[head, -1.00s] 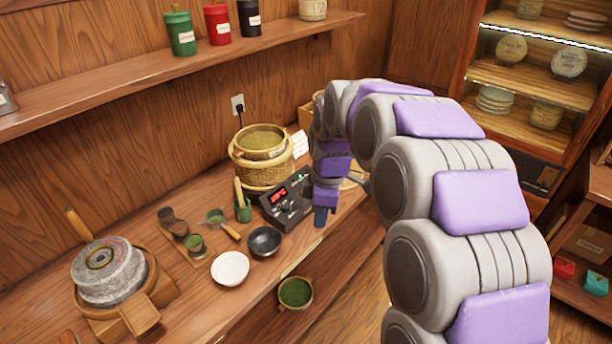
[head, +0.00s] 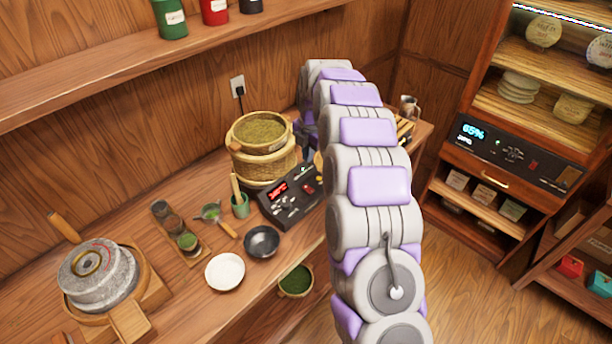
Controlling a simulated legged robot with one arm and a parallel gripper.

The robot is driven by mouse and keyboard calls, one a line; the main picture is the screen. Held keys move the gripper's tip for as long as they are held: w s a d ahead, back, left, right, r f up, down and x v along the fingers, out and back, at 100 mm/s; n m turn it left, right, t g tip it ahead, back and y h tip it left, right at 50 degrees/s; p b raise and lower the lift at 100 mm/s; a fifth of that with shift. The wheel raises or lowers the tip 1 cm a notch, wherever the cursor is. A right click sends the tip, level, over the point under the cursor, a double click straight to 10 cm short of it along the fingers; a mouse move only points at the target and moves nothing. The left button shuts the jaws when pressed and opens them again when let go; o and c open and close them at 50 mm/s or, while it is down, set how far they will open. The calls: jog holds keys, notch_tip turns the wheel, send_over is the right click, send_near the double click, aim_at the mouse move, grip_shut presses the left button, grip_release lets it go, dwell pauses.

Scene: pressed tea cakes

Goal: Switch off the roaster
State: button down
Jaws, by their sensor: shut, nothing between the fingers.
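The roaster stands on the wooden counter against the wall. It looks like a round woven basket (head: 262,165) with green tea in its top. A dark control box (head: 290,215) sits in front of it, with a lit red display (head: 278,191), several knobs and a small red switch (head: 308,188). The switch's position is too small to tell. My arm rises at the right and bends down behind the basket's right side. Its far end is hidden there by the arm and basket, so my gripper's fingers do not show.
A stone mill (head: 98,276), a white bowl (head: 225,271), a black bowl (head: 262,242) and a green whisk cup (head: 240,206) stand left of the box. A cabinet (head: 515,165) with a lit blue display stands at the right. A shelf (head: 130,70) runs above.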

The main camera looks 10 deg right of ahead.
jog(key=b, duration=0.2)
send_over(306, 188)
jog(key=f, duration=0.8)
jog(key=shift+s+a, duration=0.25)
jog(key=shift+s, duration=0.05)
jog(key=f, duration=0.4)
jog(key=d+f+b, duration=0.1)
jog(key=f, duration=0.1)
jog(key=shift+w+d, duration=0.1)
jog(key=shift+w, duration=0.2)
jog(key=shift+a, duration=0.55)
jog(key=shift+d+g+p, duration=0.15)
jog(key=shift+g+p, duration=0.15)
jog(key=shift+p, duration=0.1)
jog(key=shift+s+d+f, duration=0.1)
jog(key=shift+f, duration=0.05)
